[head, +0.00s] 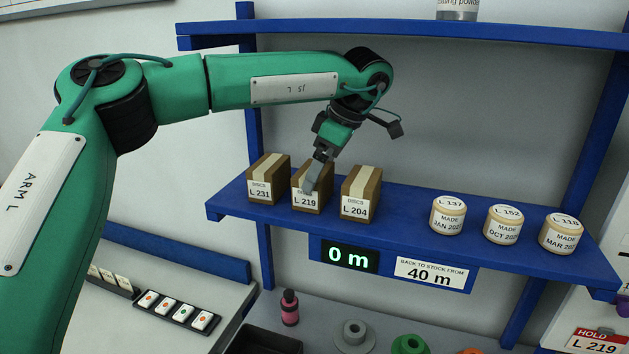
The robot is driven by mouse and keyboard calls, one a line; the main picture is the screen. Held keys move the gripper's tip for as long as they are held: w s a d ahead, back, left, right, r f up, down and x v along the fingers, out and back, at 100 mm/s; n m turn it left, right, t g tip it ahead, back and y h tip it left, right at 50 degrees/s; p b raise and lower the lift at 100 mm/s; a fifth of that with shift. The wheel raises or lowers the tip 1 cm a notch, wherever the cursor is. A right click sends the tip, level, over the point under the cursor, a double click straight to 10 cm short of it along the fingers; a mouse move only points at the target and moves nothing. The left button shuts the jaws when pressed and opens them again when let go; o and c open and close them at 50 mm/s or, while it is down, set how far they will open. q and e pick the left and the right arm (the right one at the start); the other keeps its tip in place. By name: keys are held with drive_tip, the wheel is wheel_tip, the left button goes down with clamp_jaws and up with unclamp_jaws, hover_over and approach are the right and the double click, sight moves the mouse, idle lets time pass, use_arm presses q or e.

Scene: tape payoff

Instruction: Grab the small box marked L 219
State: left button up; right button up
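The small brown box marked L 219 (307,202) stands on the blue middle shelf (400,235), between two like boxes. My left gripper (314,176) reaches down to it from above. A grey finger overlaps the box's top and upper front. The other finger is not clearly seen, so I cannot tell whether the fingers are closed on the box. The box stands upright and appears to rest on the shelf. My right gripper is not in view.
Box L 231 (261,191) stands close on the left and box L 204 (355,206) close on the right. An upper blue shelf (420,34) runs above. A display (350,256) reads 0 m.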

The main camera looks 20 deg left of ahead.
use_arm(q)
drive_tip(key=p+x, duration=0.1)
drive_tip(key=x, duration=0.1)
drive_tip(key=p+x, duration=0.1)
drive_tip(key=x, duration=0.2)
drive_tip(key=shift+a, duration=0.3)
drive_tip(key=shift+d, duration=0.1)
drive_tip(key=shift+c, duration=1.1)
drive_tip(key=c, duration=0.6)
drive_tip(key=shift+r, duration=0.15)
